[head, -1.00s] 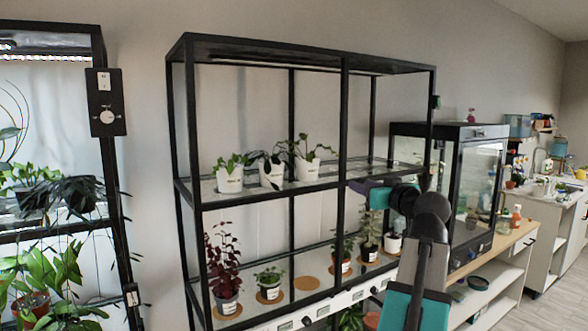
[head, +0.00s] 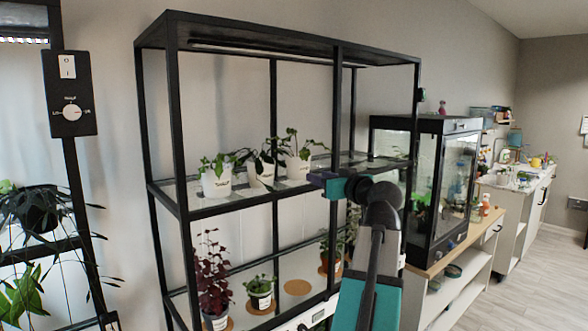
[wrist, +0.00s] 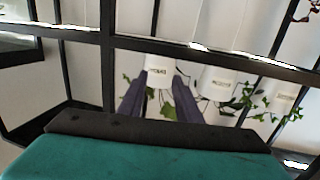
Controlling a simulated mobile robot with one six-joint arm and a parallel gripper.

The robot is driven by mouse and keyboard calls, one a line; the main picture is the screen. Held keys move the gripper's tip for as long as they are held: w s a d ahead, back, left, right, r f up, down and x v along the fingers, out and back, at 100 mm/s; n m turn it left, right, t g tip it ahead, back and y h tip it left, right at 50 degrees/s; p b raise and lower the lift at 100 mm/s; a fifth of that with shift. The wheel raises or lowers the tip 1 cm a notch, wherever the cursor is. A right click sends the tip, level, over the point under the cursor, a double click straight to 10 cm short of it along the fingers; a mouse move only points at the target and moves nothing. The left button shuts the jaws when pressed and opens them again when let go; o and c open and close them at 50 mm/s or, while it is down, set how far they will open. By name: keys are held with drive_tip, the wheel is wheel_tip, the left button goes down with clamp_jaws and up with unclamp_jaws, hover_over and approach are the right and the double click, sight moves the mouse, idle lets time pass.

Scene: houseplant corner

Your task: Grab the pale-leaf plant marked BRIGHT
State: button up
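Three white labelled pots stand in a row on the shelving's upper glass shelf: a left plant with light green leaves (head: 216,181), a middle one with darker drooping leaves (head: 262,172) and a right one with trailing stems (head: 299,167). The labels are too small to read, so I cannot tell which is marked BRIGHT. My gripper (head: 318,181) is just right of the right pot in the head view. In the upside-down wrist view its two dark fingers stand apart (wrist: 160,92), with one white pot (wrist: 158,68) beyond and between them, apart from them.
Black posts frame the shelving; one post (head: 334,120) stands close to my gripper. Below are a dark red plant (head: 212,275), a small green plant (head: 260,291) and a bare round cork mat (head: 297,287). A glass cabinet (head: 440,190) stands at right.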

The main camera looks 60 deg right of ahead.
sight(304, 170)
drive_tip(key=o, duration=1.2)
drive_tip(key=shift+w+d, duration=0.1)
drive_tip(key=shift+o, duration=0.5)
drive_tip(key=shift+w+d, duration=0.15)
drive_tip(key=shift+w, duration=0.1)
drive_tip(key=p+x, duration=0.2)
drive_tip(key=x, duration=0.4)
drive_tip(key=shift+w+d+r, duration=0.1)
drive_tip(key=shift+w+d, duration=0.05)
drive_tip(key=shift+w, duration=0.1)
drive_tip(key=shift+w+d, duration=0.25)
drive_tip(key=shift+w, duration=0.2)
drive_tip(key=shift+w, duration=0.1)
drive_tip(key=shift+w+d+p, duration=0.25)
drive_tip(key=shift+w+p, duration=0.25)
drive_tip(key=shift+p, duration=0.05)
drive_tip(key=p+x, duration=0.1)
drive_tip(key=x, duration=0.1)
drive_tip(key=shift+w+d+r, duration=0.15)
drive_tip(key=shift+w, duration=0.2)
drive_tip(key=shift+w+d+f+p, duration=0.2)
drive_tip(key=shift+w+d+p, duration=0.15)
drive_tip(key=shift+w, duration=0.15)
